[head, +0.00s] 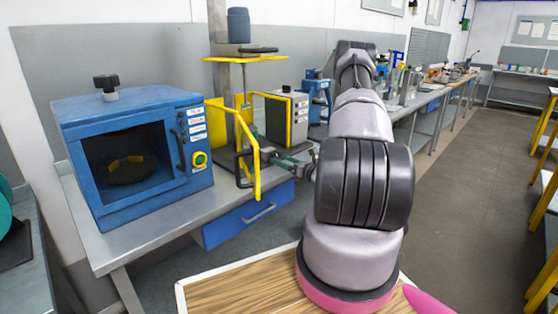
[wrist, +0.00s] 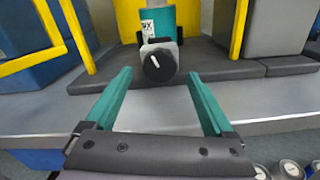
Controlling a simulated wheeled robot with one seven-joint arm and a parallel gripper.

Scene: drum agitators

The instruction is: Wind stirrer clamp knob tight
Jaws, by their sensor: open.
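In the wrist view, a round black knob (wrist: 158,65) with a white pointer mark faces me. It sits on a grey block at the foot of a teal body (wrist: 158,22) with a partly readable label. My gripper (wrist: 160,76) is open, with its teal fingers to the left and right of the knob. The knob appears centred between and beyond the fingertips, with no visible contact. In the head view, my gripper (head: 272,160) reaches toward the yellow-framed stand (head: 255,150) on the bench. I cannot make out this knob there.
A blue box-shaped machine (head: 130,150) with a black top knob stands left on the grey bench (head: 150,235). Yellow bars (wrist: 40,60) rise at the left of the wrist view. A grey-and-yellow box (head: 285,118) stands behind my gripper. The floor aisle at right is clear.

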